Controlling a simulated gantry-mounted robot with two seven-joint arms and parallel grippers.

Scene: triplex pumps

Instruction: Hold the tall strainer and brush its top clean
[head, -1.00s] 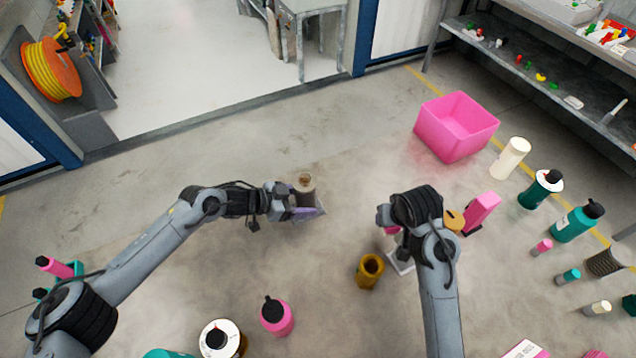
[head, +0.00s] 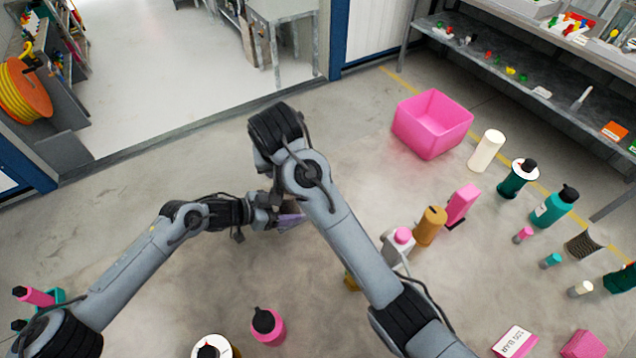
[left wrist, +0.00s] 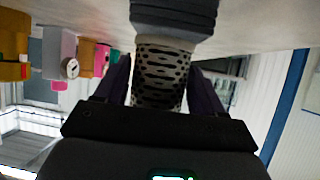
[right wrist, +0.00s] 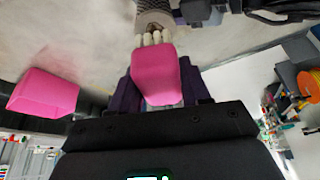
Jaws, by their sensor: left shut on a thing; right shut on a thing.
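The tall strainer (left wrist: 160,75), a grey cylinder with rows of slots, stands upright between the fingers of my left gripper (left wrist: 162,85), which is shut on it. My left gripper also shows in the head view (head: 287,217), where my right arm hides the strainer. My right gripper (right wrist: 160,90) is shut on a brush (right wrist: 155,75) with a pink body and cream bristles. The bristles point toward the strainer's round top (right wrist: 155,22) in the right wrist view. I cannot tell whether they touch it. The brush is hidden in the head view.
A pink bin (head: 432,125) stands on the floor at the right back. Several bottles and cylinders line the right side, among them a cream cylinder (head: 486,151) and an ochre one (head: 429,226). A pink bottle (head: 268,326) stands in front. Floor behind my grippers is clear.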

